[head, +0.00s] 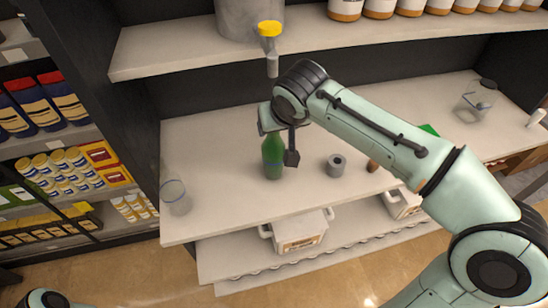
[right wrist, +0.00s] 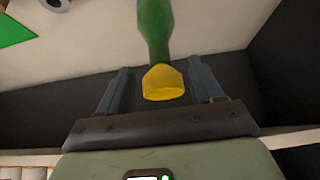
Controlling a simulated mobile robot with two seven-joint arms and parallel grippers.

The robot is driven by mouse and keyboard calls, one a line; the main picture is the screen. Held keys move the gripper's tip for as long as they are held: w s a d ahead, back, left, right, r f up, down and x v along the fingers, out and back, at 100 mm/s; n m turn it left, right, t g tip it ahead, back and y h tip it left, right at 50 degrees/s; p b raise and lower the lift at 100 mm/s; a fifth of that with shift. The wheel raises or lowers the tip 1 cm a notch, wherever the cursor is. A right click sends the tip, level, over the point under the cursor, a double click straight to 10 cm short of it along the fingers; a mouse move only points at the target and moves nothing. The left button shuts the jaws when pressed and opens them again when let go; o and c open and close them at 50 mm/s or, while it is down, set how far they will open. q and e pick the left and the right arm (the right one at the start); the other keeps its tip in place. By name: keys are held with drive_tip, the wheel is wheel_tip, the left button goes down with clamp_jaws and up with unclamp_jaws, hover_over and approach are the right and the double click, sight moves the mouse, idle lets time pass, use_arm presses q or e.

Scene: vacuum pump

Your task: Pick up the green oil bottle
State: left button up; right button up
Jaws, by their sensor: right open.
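The green oil bottle (head: 273,158) stands upright on the white shelf board (head: 225,215) in the head view. My right gripper (head: 278,142) is at its upper part and hides its top. In the right wrist view the bottle (right wrist: 154,30) has a yellow cap (right wrist: 162,83). The cap lies between the two spread fingers of my right gripper (right wrist: 161,86), with gaps on both sides. My right gripper is open. My left gripper is not in view; only a bit of my left arm shows at the bottom left.
A clear glass (head: 176,197) stands left of the bottle and a grey ring-shaped part (head: 335,165) right of it. A yellow-topped item (head: 269,29) is at the upper shelf (head: 175,50) edge. White bins (head: 300,230) sit below. Free board lies in front of the bottle.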

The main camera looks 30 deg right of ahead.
sight(273, 151)
drive_tip(key=x, duration=0.6)
drive_tip(key=shift+w+d+p, duration=0.25)
drive_tip(key=shift+w+p, duration=0.05)
drive_tip(key=shift+w, duration=0.2)
drive_tip(key=shift+s, duration=0.1)
drive_tip(key=shift+c, duration=0.3)
clamp_jaws()
idle(0.6)
